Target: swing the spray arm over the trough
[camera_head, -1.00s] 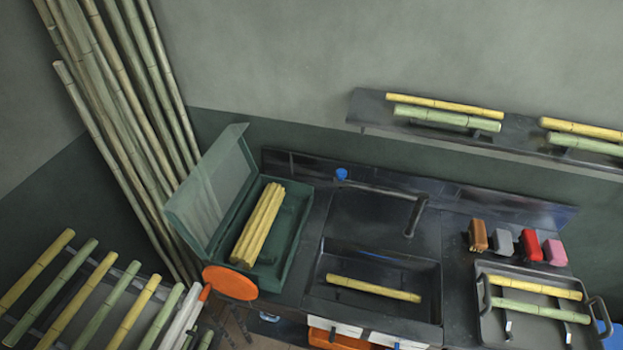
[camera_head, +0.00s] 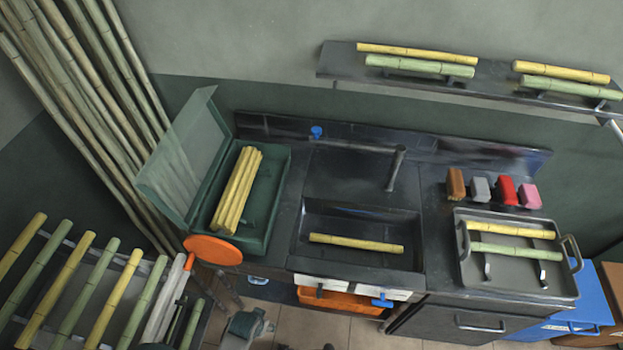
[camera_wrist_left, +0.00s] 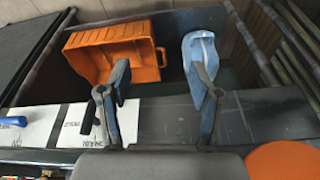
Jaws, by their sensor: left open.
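The spray arm (camera_head: 360,148) is a dark pipe by the back wall above the trough. It runs rightward from a blue knob (camera_head: 316,131), and its end hangs down at the right. The trough (camera_head: 413,262) is a dark sunken basin in the counter with one yellow cane (camera_head: 357,244) lying in it. The spray arm's end is behind the basin's back edge. In the wrist view my left gripper (camera_wrist_left: 160,80) is open and empty, its fingers apart over the counter's front. My right gripper is not in view.
A green press box (camera_head: 273,215) holding yellow canes and an orange disc (camera_head: 213,250) stand left of the trough. A tray (camera_head: 515,284) with canes and several coloured blocks are at the right. An orange bin (camera_wrist_left: 118,48) and a blue-grey container (camera_wrist_left: 197,48) are below.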

